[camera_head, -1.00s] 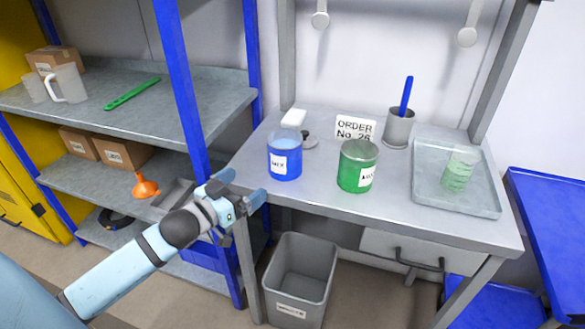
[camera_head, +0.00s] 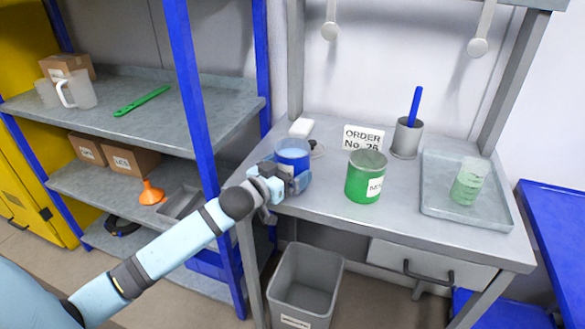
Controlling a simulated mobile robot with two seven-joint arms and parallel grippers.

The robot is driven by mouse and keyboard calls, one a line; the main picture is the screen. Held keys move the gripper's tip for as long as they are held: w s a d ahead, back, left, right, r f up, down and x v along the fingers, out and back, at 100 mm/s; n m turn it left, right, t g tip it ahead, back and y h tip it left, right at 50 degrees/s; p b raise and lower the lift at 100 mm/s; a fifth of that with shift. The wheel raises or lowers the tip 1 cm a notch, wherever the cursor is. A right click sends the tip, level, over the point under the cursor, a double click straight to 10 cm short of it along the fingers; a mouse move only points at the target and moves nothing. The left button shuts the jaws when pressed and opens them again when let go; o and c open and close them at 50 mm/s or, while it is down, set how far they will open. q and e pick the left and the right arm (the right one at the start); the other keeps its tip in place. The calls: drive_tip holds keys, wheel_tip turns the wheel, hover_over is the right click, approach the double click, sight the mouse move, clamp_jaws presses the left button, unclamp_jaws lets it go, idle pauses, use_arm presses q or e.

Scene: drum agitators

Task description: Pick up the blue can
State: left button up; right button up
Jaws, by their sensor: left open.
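The blue can (camera_head: 293,154) stands upright on the grey workbench (camera_head: 330,205), near its left end. My left gripper (camera_head: 294,183) is at the can's front left side, with its fingers open and low against or around the can. My right gripper does not show.
A green can (camera_head: 365,178) stands to the right of the blue can. Behind are an order sign (camera_head: 362,138), a white block (camera_head: 301,127) and a grey cup with a blue stick (camera_head: 406,138). A tray (camera_head: 435,205) holds a greenish beaker (camera_head: 470,182). A blue shelf post (camera_head: 193,100) stands left.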

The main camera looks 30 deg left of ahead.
use_arm(q)
drive_tip(key=shift+w, duration=0.35)
drive_tip(key=shift+c, duration=0.2)
drive_tip(key=c, duration=0.7)
drive_tip(key=shift+c, duration=1)
drive_tip(key=shift+s+r, duration=0.1)
drive_tip(key=shift+r, duration=0.05)
